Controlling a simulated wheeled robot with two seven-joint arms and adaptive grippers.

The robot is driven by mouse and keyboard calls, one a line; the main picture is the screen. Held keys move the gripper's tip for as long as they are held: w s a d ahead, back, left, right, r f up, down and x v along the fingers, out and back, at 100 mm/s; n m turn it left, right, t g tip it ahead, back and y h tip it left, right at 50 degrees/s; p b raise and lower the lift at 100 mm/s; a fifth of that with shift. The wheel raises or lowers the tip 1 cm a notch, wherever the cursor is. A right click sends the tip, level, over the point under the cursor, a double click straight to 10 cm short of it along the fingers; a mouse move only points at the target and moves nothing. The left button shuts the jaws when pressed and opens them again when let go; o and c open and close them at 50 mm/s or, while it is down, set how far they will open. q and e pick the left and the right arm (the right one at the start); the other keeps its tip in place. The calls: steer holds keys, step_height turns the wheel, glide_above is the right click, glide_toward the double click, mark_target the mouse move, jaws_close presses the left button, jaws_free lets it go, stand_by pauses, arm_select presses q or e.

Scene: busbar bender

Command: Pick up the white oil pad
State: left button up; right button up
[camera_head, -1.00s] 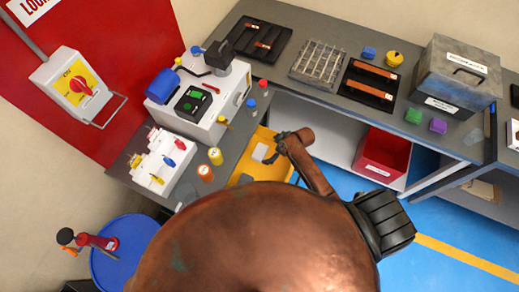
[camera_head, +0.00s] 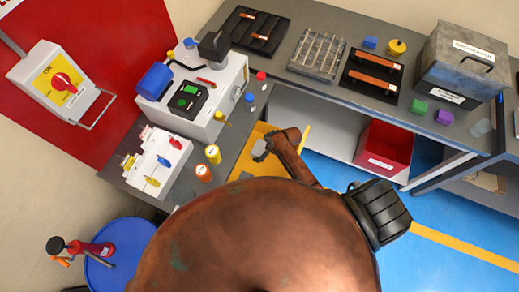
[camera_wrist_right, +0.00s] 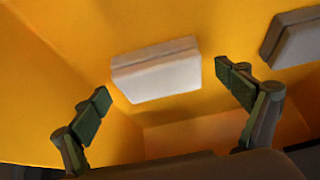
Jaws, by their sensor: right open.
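The white oil pad (camera_wrist_right: 157,75) is a flat white block lying in a yellow bin (camera_wrist_right: 60,100), in the upper middle of the right wrist view. My right gripper (camera_wrist_right: 165,88) is open, one finger on each side of the pad's near end, apart from it, with nothing between them. In the head view the right gripper (camera_head: 265,145) reaches down into the yellow bin (camera_head: 242,172) and partly hides what lies there. My left gripper is not in view.
A grey-brown block (camera_wrist_right: 295,38) lies in the bin to the right of the pad. The bin's yellow walls stand close around the gripper. A grey bench (camera_head: 235,130) with a bending machine (camera_head: 225,90) is beside it. A red bin (camera_head: 385,150) stands under the bench.

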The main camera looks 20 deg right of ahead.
mark_target(257, 146)
steer(key=c, duration=1.1)
steer(key=shift+r, duration=0.45)
step_height(257, 146, up, 3)
steer(key=shift+f+p, duration=0.2)
steer(key=shift+p, duration=0.1)
steer(key=s+d+r+p, duration=0.1)
steer(key=s+d+r, duration=0.4)
steer(key=s+r, duration=0.4)
steer(key=s, duration=0.4)
steer(key=shift+r+p, duration=0.2)
steer(key=shift+p, duration=0.15)
steer(key=shift+w+d, duration=0.1)
